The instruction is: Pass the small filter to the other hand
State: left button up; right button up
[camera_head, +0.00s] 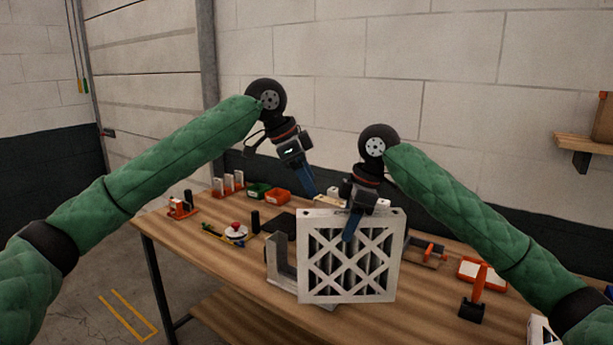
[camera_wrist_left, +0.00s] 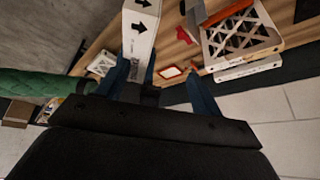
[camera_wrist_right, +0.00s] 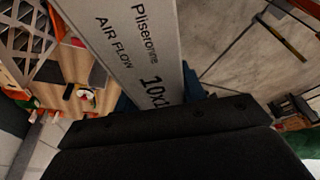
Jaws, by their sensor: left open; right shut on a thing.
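The small filter (camera_head: 318,285) has a white frame and an X-pattern lattice over dark pleats. It stands upright above the front of the workbench. My right gripper (camera_head: 352,226) is shut on its top edge, with one blue finger in front of the lattice. In the right wrist view, the filter's printed side (camera_wrist_right: 130,45) lies between the fingers. My left gripper (camera_head: 311,188) is open and empty, to the left of the right gripper and higher. In the left wrist view, the filter's white side with black arrows (camera_wrist_left: 140,35) shows beyond the fingertips. I cannot tell whether the filter's bottom touches anything.
A grey stand (camera_head: 284,258) is close to the filter's left side. Green (camera_head: 259,190) and orange (camera_head: 278,196) bins, a tape roll (camera_head: 236,231) and orange-handled tools (camera_head: 427,250) are on the workbench (camera_head: 185,250). Another white frame (camera_head: 540,330) shows at bottom right.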

aim_at(322, 212)
pick_arm(q)
jog(key=shift+s+r+m+g+y, duration=0.15)
jog(key=shift+s+r, duration=0.15)
jog(key=shift+s, duration=0.25)
jog(key=shift+s+r+m+g+y, duration=0.15)
jog(key=shift+s+r, duration=0.1)
jog(key=shift+s, duration=0.65)
jog(key=x, duration=1.1)
jog(key=shift+s+f, duration=0.15)
jog(key=shift+f, duration=0.3)
jog(key=c, duration=1.1)
pick_arm(e)
jog(key=o, duration=1.4)
